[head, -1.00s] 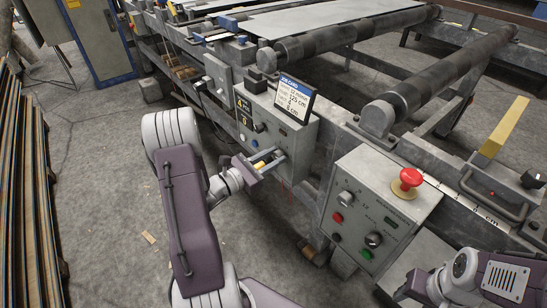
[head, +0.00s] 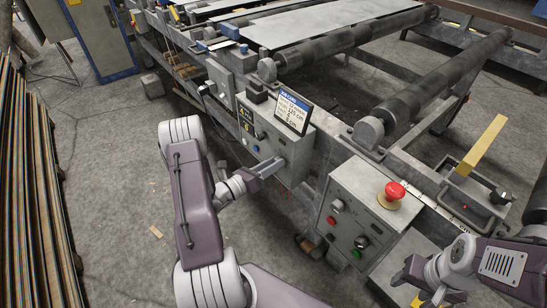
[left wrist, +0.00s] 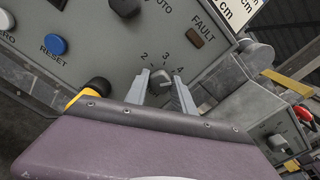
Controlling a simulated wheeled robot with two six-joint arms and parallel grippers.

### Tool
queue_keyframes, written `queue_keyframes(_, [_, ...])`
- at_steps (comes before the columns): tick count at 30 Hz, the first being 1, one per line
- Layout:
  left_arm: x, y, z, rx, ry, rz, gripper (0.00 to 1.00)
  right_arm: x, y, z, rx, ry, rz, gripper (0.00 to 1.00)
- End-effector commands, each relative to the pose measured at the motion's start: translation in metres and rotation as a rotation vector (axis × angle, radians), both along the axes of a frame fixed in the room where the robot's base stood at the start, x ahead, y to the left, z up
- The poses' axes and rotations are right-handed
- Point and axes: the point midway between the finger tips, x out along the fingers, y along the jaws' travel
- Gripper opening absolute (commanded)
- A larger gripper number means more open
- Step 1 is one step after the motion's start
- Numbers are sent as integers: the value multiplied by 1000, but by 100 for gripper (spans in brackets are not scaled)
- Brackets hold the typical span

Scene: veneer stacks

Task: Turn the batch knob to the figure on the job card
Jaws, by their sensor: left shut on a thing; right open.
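The batch knob (left wrist: 160,84) is a small grey knob on the grey control box (head: 300,150), with figures 2, 3 and 4 printed around it. I cannot tell surely which figure it points to. My left gripper (head: 275,166) reaches the box from the left; its fingers (left wrist: 162,88) are shut on the knob, one on each side. In the head view the gripper hides the knob. The job card (head: 291,108) stands tilted on top of the box; "125 cm" shows, but its small lines are hard to read. My right gripper (head: 420,299) is open at the lower right, partly cut off.
A blue reset button (left wrist: 54,44) and a yellow-and-black part (left wrist: 93,90) lie left of the knob. A second box (head: 350,215) with a red mushroom button (head: 395,190) stands to the right. Rollers (head: 430,95) lie behind; veneer stacks (head: 35,190) stand at left.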

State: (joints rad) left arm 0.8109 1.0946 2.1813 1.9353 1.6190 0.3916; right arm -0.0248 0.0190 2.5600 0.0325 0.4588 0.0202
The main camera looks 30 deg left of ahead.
Motion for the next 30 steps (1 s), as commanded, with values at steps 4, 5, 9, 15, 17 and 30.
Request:
queue_keyframes(4, [0, 0, 2, -79, 35, 0, 0, 0, 0, 14, 0, 0, 0, 52])
queue_keyframes(5, [0, 0, 2, -92, 41, 0, 0, 0, 0, 15, 0, 0, 0, 52])
queue_keyframes(9, [0, 0, 1, -142, 61, 0, 0, 0, 0, 21, 0, 0, 0, 52])
queue_keyframes(15, [0, 0, 0, -180, 77, -1, 0, 0, 0, 24, 0, 0, 0, 52])
queue_keyframes(17, [0, 0, -1, -186, 79, -1, 0, 0, 0, 24, 0, 0, 0, 52])
queue_keyframes(30, [0, 0, -1, -190, 81, 0, 38, 0, 0, 24, 0, 0, 0, 52])
